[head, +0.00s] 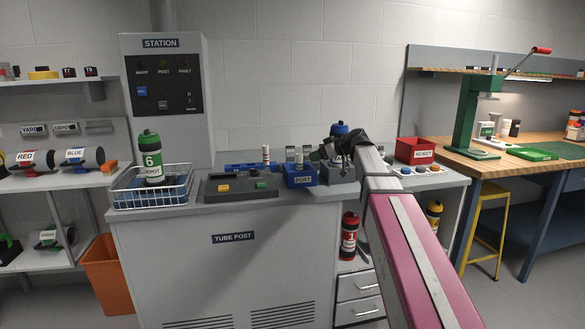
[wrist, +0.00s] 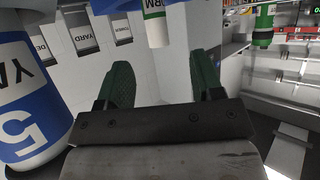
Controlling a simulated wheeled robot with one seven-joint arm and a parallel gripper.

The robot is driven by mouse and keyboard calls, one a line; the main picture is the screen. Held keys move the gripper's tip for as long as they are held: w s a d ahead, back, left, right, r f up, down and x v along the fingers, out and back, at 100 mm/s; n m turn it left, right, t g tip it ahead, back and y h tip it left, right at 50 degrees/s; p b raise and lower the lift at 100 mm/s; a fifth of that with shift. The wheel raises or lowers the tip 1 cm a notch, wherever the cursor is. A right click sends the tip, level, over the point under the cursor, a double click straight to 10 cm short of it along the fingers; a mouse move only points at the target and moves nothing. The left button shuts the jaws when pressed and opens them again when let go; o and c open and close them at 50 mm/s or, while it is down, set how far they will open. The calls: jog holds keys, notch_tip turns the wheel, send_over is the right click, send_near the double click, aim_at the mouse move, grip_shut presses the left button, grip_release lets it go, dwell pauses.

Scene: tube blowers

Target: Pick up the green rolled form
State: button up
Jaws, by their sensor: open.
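A white roll with a green band lettered in part "RM", the green rolled form (wrist: 156,22), shows at the top of the wrist view. It lies ahead of my gripper (wrist: 163,78), roughly in line with the gap between the two green fingers and beyond their tips. The fingers are apart with nothing between them. In the head view my gripper (head: 322,153) is small and partly hidden by my arm, just right of a small upright roll (head: 298,157) at the blue block. Another upright roll (head: 266,153) stands farther left. I cannot tell their band colours there.
A blue and white canister marked 5 (wrist: 28,95) stands close at left in the wrist view. A green canister marked 6 (head: 151,158) stands in a wire basket (head: 125,199). A red bin (head: 416,151) sits right of my arm. The counter's front is mostly clear.

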aim_at(299, 161)
jog(key=x, duration=1)
jog(key=shift+w+d, duration=0.1)
jog(key=shift+w, duration=0.15)
jog(key=c, duration=1)
